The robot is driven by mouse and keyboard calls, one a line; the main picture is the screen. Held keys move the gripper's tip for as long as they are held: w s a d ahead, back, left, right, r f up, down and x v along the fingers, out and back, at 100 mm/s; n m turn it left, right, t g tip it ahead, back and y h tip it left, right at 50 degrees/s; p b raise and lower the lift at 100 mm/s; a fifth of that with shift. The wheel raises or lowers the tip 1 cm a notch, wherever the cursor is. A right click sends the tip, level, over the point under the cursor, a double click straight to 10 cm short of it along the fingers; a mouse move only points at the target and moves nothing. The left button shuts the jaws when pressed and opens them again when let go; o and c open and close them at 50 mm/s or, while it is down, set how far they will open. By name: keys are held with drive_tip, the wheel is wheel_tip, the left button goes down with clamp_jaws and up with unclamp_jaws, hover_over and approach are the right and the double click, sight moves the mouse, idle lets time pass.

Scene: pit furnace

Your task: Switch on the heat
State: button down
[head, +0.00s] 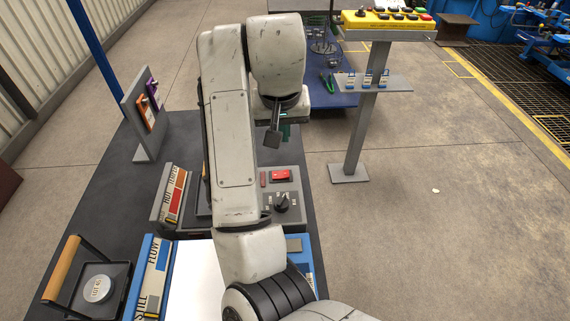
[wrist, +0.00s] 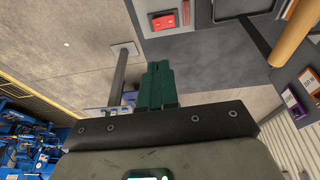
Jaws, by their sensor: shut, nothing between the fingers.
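A grey control box (head: 297,188) stands on the dark table, with a red rocker switch (head: 281,175) and a black knob (head: 282,203) on top. The red switch also shows in the wrist view (wrist: 163,22), beyond my fingertips. My gripper (wrist: 160,66) has green fingers, shut and empty, apart from the switch. In the head view the gripper is mostly hidden behind my arm; only a bit of green shows beyond the box. I cannot tell which way the switch is set. My arm hides part of the table left of the box.
A yellow button box (head: 388,20) stands on a grey post (head: 362,120) at the right. Lettered blocks (head: 172,195), a blue-framed block (head: 153,280) and a tray with a wooden handle (head: 62,268) stand at the left. An upright panel (head: 142,120) is behind.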

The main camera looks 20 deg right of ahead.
drive_tip(key=b, duration=0.3)
hover_over(286, 172)
drive_tip(key=f, duration=0.8)
drive_tip(key=s+f, duration=0.1)
drive_tip(key=f, duration=0.3)
drive_tip(key=shift+a+f, duration=0.15)
drive_tip(key=shift+a, duration=0.15)
drive_tip(key=shift+d+f, duration=0.1)
drive_tip(key=shift+f, duration=0.6)
